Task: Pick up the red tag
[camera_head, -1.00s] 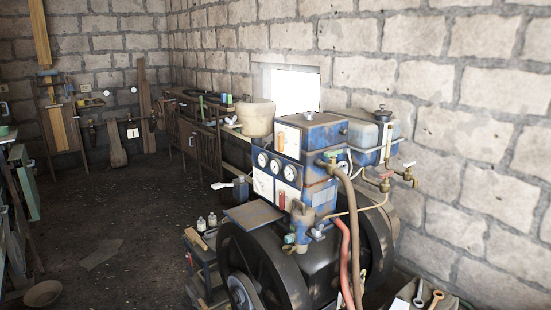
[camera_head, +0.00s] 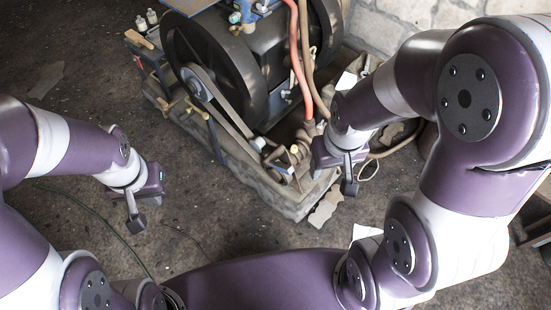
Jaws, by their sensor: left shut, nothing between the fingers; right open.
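I cannot make out a red tag in the head view; it may be out of frame or hidden. The engine (camera_head: 291,92) stands at the top centre, with a dark flywheel (camera_head: 222,62) and a belt (camera_head: 222,108) running down to a small pulley unit. My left gripper (camera_head: 136,224) is shut and empty over the bare floor at the left, well apart from the engine. My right gripper (camera_head: 349,187) is open beside the lower right of the engine's base, with nothing seen between its fingers.
A reddish hose (camera_head: 304,60) and a brown hose run down the engine's front. The engine stands on a stone base (camera_head: 262,187). Pale scraps (camera_head: 325,207) lie beside it. A thin cable (camera_head: 103,219) crosses the floor. Open floor lies at the left.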

